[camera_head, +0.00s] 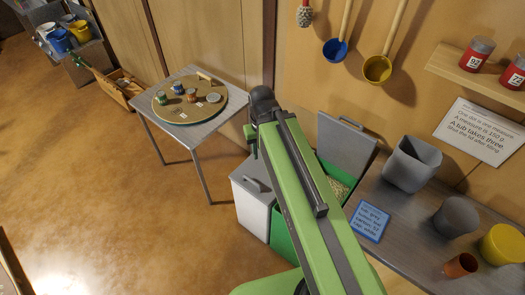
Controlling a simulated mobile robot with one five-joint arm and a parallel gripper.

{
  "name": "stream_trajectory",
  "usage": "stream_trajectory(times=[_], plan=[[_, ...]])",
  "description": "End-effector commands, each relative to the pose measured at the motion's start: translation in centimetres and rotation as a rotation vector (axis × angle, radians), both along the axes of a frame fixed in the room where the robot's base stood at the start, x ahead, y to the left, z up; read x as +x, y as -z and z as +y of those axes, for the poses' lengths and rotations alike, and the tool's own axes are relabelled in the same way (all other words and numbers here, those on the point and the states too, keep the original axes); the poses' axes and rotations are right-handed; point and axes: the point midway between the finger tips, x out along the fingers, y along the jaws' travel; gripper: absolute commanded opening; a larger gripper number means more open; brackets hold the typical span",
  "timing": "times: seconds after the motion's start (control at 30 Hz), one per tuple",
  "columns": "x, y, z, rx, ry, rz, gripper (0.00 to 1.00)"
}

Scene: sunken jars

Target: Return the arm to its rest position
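My green arm (315,195) reaches up from the bottom of the head view to a dark joint (262,100) near the middle. A small green part shows just below and left of that joint. No gripper fingers can be made out; my gripper seems hidden behind the arm. The arm passes in front of the bins and the wall.
A small table (190,135) with a round board (215,107) holding several jars stands left of the arm. A grey bin (252,200) and an open green bin (285,235) lie beneath it. A bench (400,225) with tubs is at right. Ladles hang above.

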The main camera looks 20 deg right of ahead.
Motion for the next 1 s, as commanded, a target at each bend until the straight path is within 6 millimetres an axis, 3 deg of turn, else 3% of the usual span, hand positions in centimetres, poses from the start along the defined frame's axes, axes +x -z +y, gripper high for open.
stream_trajectory(times=[0.17, 0.27, 0.53, 0.63, 1.0], plan=[[0.0, 0.0, -0.1, 0.0, 0.004, 0.0, 0.32], [0.0, 1.2, -0.1, 0.0, 0.005, 0.0, 0.32], [0.0, 9.5, -0.1, 0.0, 0.007, 0.0, 0.32], [0.0, 11.5, -0.1, 0.0, 0.008, 0.0, 0.32], [0.0, 11.0, -0.1, 0.0, 0.008, 0.0, 0.32]])
